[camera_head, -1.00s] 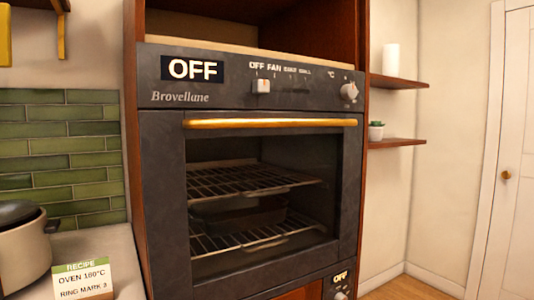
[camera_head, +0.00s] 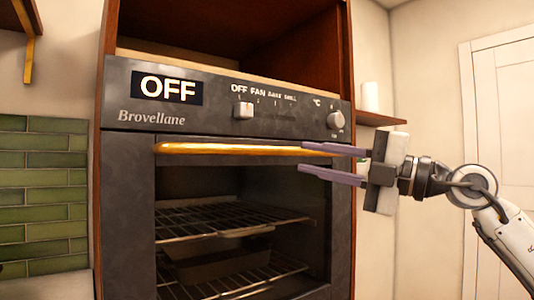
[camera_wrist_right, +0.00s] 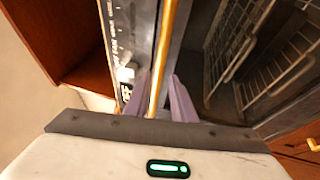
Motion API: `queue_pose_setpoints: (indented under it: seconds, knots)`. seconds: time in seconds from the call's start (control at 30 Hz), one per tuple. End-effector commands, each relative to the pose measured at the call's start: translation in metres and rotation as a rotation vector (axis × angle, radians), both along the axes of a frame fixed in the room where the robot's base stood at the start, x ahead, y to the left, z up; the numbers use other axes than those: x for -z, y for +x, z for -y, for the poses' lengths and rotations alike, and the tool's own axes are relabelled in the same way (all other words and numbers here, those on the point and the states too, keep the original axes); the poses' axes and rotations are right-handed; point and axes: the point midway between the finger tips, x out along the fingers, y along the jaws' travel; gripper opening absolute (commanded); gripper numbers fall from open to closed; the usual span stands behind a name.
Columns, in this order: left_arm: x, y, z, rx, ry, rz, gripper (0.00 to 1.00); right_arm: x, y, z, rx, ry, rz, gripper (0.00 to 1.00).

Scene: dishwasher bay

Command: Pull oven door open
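The dark grey oven door (camera_head: 125,215) is shut, with a glass window. A long gold handle (camera_head: 220,149) runs along its top. My right gripper (camera_head: 301,156) reaches in from the right at the handle's right end, one purple finger overlapping the handle in view and the other below it. In the right wrist view the gold handle (camera_wrist_right: 168,35) runs between the two fingers of the right gripper (camera_wrist_right: 159,76), which stand apart. A gap shows beside the handle; contact is hard to tell. My left gripper is not in view.
The control panel (camera_head: 215,96) above the door has an OFF display and two knobs. A wooden cabinet (camera_head: 347,75) frames the oven. Wire racks (camera_head: 230,218) and a dark tray show through the glass. A small shelf (camera_head: 380,118) is at the right, near the gripper.

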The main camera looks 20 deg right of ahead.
Motion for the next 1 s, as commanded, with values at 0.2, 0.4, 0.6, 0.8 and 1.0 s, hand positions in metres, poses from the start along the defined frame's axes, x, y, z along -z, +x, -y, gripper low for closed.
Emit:
queue_pose_setpoints:
  seconds: [0.2,0.4,0.6,0.8,1.0]
  knots:
    - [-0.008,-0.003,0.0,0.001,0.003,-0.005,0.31,-0.011,0.028,-0.029,-0.008,0.003,0.002,0.23]
    - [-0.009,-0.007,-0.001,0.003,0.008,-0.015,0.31,-0.016,0.052,-0.051,-0.006,0.003,0.002,0.23]
    - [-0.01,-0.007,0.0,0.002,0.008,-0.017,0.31,-0.017,0.064,-0.062,-0.005,0.001,0.003,0.23]
    - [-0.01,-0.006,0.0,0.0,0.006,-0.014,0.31,-0.017,0.066,-0.063,-0.004,0.001,0.002,0.23]
    - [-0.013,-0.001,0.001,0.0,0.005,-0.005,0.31,-0.017,0.066,-0.063,-0.004,0.001,0.002,0.06]
